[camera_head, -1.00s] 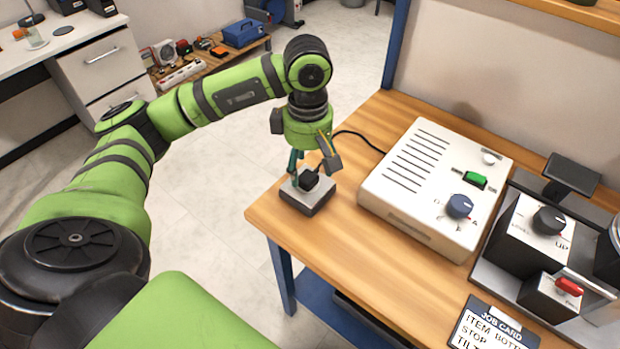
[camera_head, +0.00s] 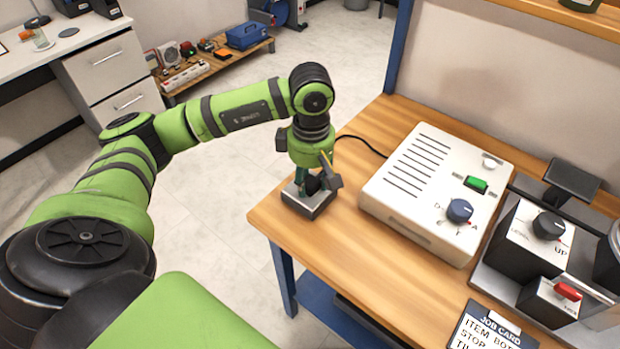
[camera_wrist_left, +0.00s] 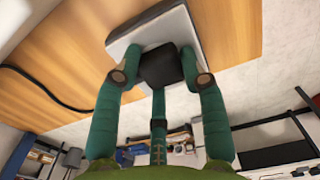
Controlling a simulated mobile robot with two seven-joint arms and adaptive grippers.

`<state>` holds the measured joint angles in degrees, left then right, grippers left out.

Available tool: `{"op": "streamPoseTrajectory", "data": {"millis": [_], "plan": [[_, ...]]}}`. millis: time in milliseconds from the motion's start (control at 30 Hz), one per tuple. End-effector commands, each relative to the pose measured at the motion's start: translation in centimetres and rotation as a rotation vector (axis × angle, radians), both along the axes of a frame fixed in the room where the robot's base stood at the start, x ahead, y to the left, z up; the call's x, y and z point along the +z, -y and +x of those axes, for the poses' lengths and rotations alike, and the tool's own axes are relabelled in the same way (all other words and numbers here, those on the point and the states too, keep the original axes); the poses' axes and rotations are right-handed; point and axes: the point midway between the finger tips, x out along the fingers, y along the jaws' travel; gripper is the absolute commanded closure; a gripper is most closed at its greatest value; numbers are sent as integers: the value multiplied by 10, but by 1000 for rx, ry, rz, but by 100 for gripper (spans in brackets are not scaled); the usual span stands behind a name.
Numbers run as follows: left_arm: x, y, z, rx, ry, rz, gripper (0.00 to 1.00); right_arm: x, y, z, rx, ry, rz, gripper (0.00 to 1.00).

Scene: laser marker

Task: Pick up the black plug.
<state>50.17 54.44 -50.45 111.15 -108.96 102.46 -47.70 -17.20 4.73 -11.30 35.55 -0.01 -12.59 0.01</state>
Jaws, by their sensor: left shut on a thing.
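The black plug (camera_wrist_left: 160,66) is a dark block between the fingers of my left gripper (camera_wrist_left: 160,76) in the left wrist view. In the head view the plug (camera_head: 313,185) shows only in part, with my left gripper (camera_head: 316,183) closed around it from above. The plug is at the small grey block (camera_head: 308,205) with a pale top, near the table's left corner. That block also shows behind the plug in the left wrist view (camera_wrist_left: 128,33). I cannot tell whether the plug is clear of it. My right gripper is out of view.
A cream box (camera_head: 430,185) with a green switch (camera_head: 476,184) and a blue knob (camera_head: 459,210) stands to the right on the wooden table (camera_head: 300,248). A black cable (camera_head: 362,140) runs behind the gripper. Dark control units (camera_head: 535,236) and a job card (camera_head: 490,325) lie farther right.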

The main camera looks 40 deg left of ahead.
Motion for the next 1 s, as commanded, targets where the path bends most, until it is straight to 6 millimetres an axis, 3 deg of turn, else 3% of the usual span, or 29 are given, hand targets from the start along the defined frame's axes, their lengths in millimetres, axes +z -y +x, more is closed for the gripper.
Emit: {"op": "streamPoseTrajectory", "data": {"millis": [167, 367, 800, 1000], "plan": [[7, 0, 1, -1, 1, 0, 87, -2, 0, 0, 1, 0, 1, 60], [36, 0, 2, 1, 6, -1, 87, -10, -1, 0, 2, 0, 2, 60], [95, 86, -27, -6, 4, -1, 87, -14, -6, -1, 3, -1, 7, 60], [107, 106, -34, -2, 1, -1, 87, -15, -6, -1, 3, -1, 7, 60]]}}
